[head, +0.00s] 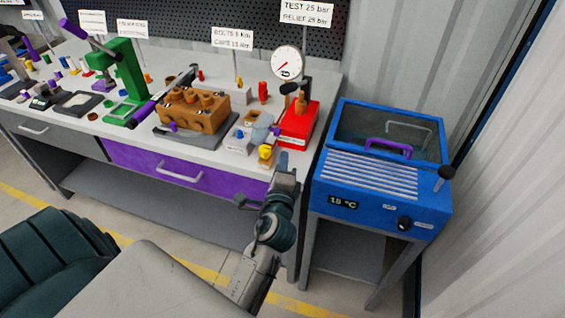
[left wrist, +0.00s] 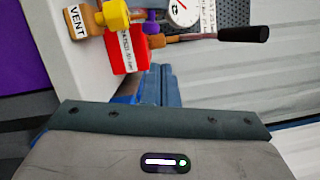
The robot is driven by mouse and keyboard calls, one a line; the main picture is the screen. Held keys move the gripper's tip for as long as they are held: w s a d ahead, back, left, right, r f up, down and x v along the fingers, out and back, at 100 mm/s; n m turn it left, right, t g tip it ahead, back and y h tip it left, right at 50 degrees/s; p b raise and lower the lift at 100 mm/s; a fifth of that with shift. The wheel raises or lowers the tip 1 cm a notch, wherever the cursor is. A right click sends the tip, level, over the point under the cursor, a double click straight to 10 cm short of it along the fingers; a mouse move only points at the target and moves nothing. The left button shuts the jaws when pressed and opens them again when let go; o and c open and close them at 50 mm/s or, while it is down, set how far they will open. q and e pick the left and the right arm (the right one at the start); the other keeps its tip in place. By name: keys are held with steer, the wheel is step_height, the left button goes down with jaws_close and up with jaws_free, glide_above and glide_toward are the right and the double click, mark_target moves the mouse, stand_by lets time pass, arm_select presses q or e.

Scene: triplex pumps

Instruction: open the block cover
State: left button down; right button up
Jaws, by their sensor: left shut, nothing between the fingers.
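A blue unit (head: 365,205) stands right of the bench, with a dark see-through cover (head: 350,133) on its top. A purple handle (head: 388,147) is on the cover, and the cover looks shut. A black-knobbed lever (head: 445,173) is at its right side. My left gripper (head: 286,163) is shut and empty, near the bench's right end and left of the blue unit, apart from the handle. In the left wrist view its fingers (left wrist: 158,83) are together below the red box. My right gripper is not in view.
On the bench (head: 95,125) stand a red box (head: 298,122) with a gauge (head: 288,63), a brown pump block (head: 192,110) and a green press (head: 125,80). The yellow-knobbed vent piece (head: 266,153) is close to my gripper. A purple drawer (head: 150,167) is shut.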

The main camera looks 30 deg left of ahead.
mark_target(268, 131)
arm_select(q)
steer(key=w+a+r+p, duration=0.1)
steer(key=w+a+p, duration=0.2)
steer(key=w+a, duration=0.2)
steer(key=shift+a, duration=0.75)
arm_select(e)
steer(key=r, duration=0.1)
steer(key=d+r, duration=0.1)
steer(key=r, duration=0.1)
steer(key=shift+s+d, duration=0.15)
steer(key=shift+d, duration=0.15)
arm_select(q)
steer(key=shift+r, duration=0.1)
